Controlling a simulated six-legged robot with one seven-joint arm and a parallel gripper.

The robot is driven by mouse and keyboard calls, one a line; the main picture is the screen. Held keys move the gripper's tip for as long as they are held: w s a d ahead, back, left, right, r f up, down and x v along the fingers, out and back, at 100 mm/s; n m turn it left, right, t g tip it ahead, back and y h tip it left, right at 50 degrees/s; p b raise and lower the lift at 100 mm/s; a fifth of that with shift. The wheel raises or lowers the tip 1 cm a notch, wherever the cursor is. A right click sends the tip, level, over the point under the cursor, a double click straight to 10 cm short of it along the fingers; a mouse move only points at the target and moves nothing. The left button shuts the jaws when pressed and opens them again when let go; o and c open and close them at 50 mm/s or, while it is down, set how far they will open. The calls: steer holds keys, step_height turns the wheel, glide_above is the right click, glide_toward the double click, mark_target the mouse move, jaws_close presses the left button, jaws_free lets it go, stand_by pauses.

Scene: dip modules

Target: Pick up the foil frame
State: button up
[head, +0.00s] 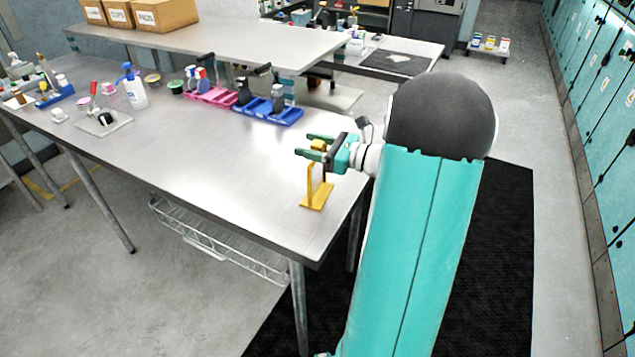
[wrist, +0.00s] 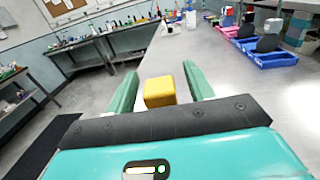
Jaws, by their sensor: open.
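The foil frame (head: 317,198) appears to be the golden-yellow upright piece with a flat foot, standing on the steel table near its right edge. Its top end shows as a yellow block in the wrist view (wrist: 159,92). My gripper (head: 304,145) is at the height of the frame's top, reaching in from the right. Its green fingers are open, one on each side of the yellow block, and they also show in the wrist view (wrist: 160,72). A gap shows on both sides of the block there. Part of the frame's top is hidden by the fingers in the head view.
A blue tray (head: 290,116) and a pink tray (head: 222,102) with bottles stand at the back of the table (head: 210,155). A spray bottle (head: 134,92) and small items stand at the left. The tabletop around the frame is clear.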

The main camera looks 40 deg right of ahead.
steer(key=shift+w, duration=0.15)
steer(key=shift+c, duration=0.4)
jaws_close()
steer(key=shift+r, duration=0.1)
